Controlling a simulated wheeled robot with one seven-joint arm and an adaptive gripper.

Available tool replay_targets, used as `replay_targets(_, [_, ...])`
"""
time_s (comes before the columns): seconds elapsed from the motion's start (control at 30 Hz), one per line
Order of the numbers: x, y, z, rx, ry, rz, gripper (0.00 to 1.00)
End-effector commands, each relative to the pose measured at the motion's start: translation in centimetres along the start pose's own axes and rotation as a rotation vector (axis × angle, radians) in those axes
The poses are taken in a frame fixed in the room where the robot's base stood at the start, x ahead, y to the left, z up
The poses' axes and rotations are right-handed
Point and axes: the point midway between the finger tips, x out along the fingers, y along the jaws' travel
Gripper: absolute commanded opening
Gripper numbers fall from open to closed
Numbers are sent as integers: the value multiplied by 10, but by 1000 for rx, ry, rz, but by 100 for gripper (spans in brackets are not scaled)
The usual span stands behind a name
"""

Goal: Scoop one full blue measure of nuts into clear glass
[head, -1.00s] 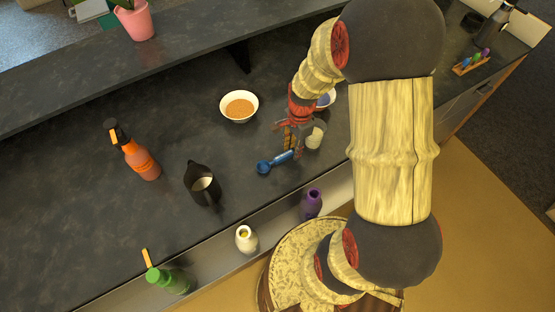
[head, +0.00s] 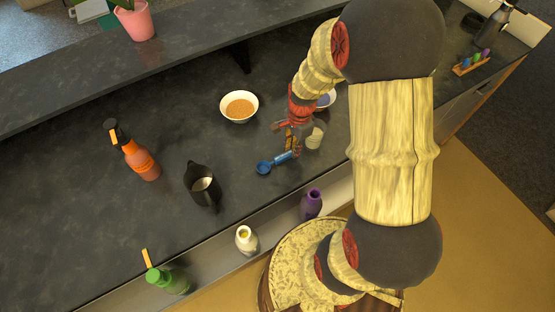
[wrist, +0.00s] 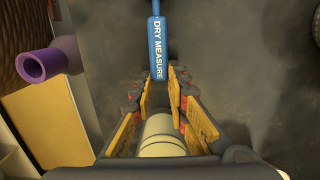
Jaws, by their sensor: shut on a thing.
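The blue measure (head: 264,167) lies on the dark counter in the head view, its handle pointing right toward my gripper (head: 291,148). In the wrist view the blue handle (wrist: 157,45), lettered "DRY MEASURE", reaches between the fingertips of my gripper (wrist: 162,80), which is shut on its end. The measure's cup is out of the wrist view. A white bowl (head: 225,112) of orange-brown bits, seemingly the nuts, stands at upper left of my gripper. A clear glass (head: 315,134) with pale contents stands just right of my gripper, partly hidden; a cream round shape (wrist: 161,140) shows below the fingers.
A second bowl (head: 331,95) is partly hidden behind my arm. A black pitcher (head: 203,186) and an orange bottle (head: 142,161) stand to the left. Purple (head: 312,201), white (head: 246,238) and green (head: 170,280) bottles line the front edge. Counter between bowl and pitcher is clear.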

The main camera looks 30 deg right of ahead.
Motion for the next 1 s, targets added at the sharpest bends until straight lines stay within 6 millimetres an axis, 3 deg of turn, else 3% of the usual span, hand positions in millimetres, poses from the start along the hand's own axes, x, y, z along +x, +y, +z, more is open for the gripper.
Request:
replay_targets(0.53, [-1,0,0,0,0,0,0])
replay_targets(1.0, [-13,0,1,0,0,0,0])
